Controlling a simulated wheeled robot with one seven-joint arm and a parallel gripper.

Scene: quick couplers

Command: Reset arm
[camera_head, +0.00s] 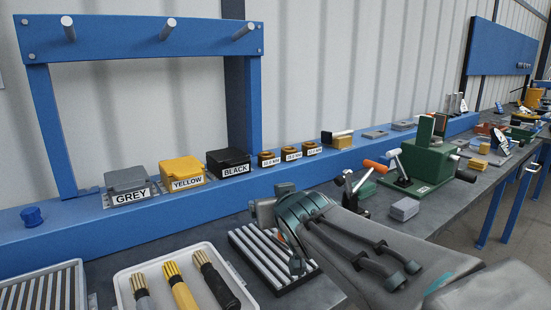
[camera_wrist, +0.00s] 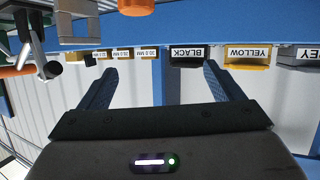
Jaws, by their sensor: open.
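My gripper (camera_wrist: 159,69) is open in the wrist view, its two dark fingers wide apart with nothing between them. The wrist view is upside down and faces the blue rack. In the head view my arm reaches in from the lower right over the workbench; the fingers cannot be made out there. Grey (camera_head: 126,180), yellow (camera_head: 182,171) and black (camera_head: 228,162) labelled boxes stand on the blue ledge, apart from my gripper. The black box also shows in the wrist view (camera_wrist: 188,65), beyond the fingers.
A white tray (camera_head: 128,277) at the front holds several tools with bristle-like ends. A slatted rack (camera_head: 262,250) lies beside it, near my arm. A green machine (camera_head: 425,165) with levers and a grey block (camera_head: 404,209) stand to the right. A blue frame with pegs (camera_head: 140,42) rises behind.

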